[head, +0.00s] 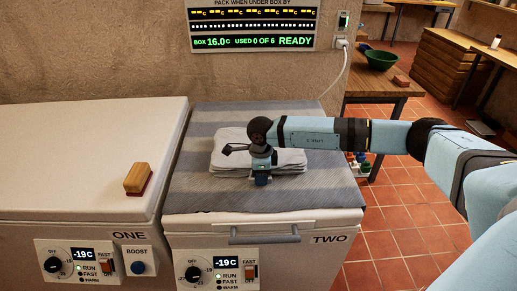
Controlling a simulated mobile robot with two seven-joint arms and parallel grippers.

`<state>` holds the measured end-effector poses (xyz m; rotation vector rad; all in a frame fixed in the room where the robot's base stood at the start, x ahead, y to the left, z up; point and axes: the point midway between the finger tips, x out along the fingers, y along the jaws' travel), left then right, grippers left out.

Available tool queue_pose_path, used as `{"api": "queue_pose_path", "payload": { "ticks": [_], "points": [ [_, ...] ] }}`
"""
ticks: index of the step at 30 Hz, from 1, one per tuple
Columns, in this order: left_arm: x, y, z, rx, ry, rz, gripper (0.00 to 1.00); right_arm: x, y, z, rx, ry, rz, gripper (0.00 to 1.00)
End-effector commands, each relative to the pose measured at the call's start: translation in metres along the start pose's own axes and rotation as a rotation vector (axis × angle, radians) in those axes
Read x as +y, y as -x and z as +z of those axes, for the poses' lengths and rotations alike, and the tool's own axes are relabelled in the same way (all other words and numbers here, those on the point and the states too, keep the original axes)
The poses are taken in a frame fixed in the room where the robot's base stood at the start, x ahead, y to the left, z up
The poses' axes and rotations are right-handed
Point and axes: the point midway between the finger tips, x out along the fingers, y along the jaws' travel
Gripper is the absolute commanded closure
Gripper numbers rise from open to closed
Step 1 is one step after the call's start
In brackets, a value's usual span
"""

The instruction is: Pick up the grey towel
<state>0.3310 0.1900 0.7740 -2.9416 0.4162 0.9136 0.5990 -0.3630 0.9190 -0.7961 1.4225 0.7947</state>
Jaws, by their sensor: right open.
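The grey towel lies as a folded stack (228,160) on a striped blue-grey cloth (325,188) on top of freezer TWO. I cannot tell whether the stack is one towel or several. My right gripper (261,181) points down over the front middle of the stack and hides part of it. It is open, and I cannot tell whether its fingertips touch the cloth. My left gripper is not in view.
Freezer ONE (80,140) stands to the left, with a wooden brush (138,179) on its lid. A handle (264,235) runs along freezer TWO's front. A wooden table (375,82) with a green bowl (380,60) stands behind on the right. A sign (253,28) hangs on the wall.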

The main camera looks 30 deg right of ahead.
Motion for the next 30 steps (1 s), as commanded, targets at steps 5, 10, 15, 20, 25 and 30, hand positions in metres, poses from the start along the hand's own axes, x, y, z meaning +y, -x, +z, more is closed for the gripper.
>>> {"api": "queue_pose_path", "payload": {
  "ticks": [5,10,15,20,25,30],
  "points": [
    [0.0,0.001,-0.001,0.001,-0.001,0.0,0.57,0.0,-0.018,0.001,-0.002,-0.001,0.0,0.57],
    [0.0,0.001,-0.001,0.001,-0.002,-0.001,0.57,-0.001,-0.02,0.001,-0.002,0.0,-0.001,0.57],
    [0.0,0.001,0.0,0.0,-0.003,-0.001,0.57,-0.001,-0.019,0.001,-0.002,0.0,-0.001,0.8],
    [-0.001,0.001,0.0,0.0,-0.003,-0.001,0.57,-0.001,-0.019,0.001,-0.002,0.0,0.0,1.0],
    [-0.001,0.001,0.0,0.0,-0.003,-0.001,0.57,-0.001,-0.019,0.001,-0.003,0.0,-0.001,1.0],
    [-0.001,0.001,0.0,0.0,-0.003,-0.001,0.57,-0.001,-0.015,0.001,-0.003,0.0,-0.002,1.0]
  ]
}}
